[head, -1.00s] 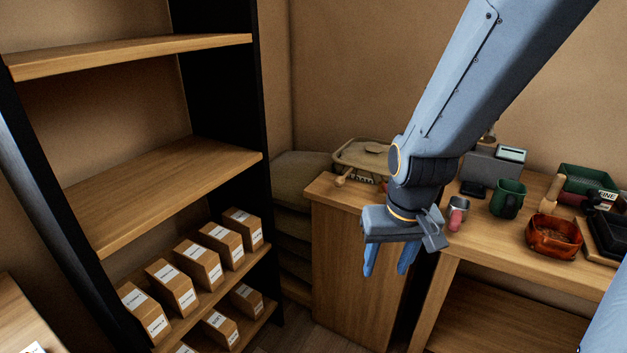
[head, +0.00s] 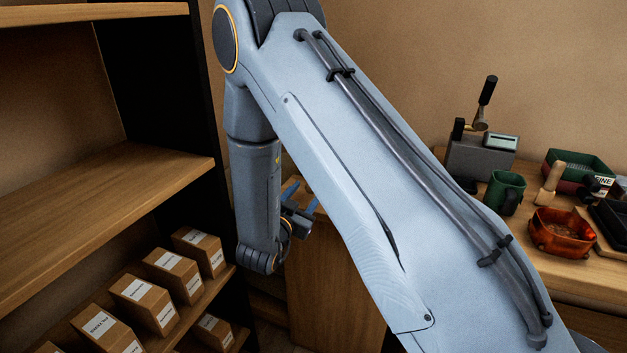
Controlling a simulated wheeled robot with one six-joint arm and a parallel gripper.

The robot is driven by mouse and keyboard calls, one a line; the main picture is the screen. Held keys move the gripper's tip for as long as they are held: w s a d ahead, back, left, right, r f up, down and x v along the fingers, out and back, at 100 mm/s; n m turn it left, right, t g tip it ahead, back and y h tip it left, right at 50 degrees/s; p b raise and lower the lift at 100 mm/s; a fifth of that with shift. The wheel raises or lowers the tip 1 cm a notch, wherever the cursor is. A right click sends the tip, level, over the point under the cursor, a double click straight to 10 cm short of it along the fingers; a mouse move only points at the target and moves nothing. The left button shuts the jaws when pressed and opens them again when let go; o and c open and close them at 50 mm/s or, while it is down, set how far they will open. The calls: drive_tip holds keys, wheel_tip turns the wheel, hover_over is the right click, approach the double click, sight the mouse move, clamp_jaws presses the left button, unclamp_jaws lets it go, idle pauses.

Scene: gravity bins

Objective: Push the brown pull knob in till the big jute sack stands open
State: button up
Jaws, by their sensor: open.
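My gripper (head: 301,198) is small and partly hidden behind my own arm, with its blue fingers pointing up and away, apart, over the front edge of the wooden cabinet (head: 335,280). Nothing shows between the fingers. I cannot make out the brown pull knob or the big jute sack now; my large arm link covers the back corner and most of the cabinet top. Whether the sack is open cannot be seen.
A shelf rack (head: 110,215) with several labelled cartons (head: 178,265) stands close on the left. On the right bench are a grey device (head: 480,160), a green mug (head: 503,192), an amber bowl (head: 560,232) and a green bin (head: 580,172).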

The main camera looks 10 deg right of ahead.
drive_tip(key=shift+w+d+h, duration=0.15)
drive_tip(key=shift+w+h, duration=0.05)
drive_tip(key=shift+h, duration=0.2)
drive_tip(key=p+x, duration=0.1)
drive_tip(key=x, duration=0.6)
drive_tip(key=shift+w+d+r, duration=0.1)
drive_tip(key=shift+w+d, duration=0.05)
drive_tip(key=shift+d, duration=0.1)
drive_tip(key=shift+a, duration=0.1)
clamp_jaws()
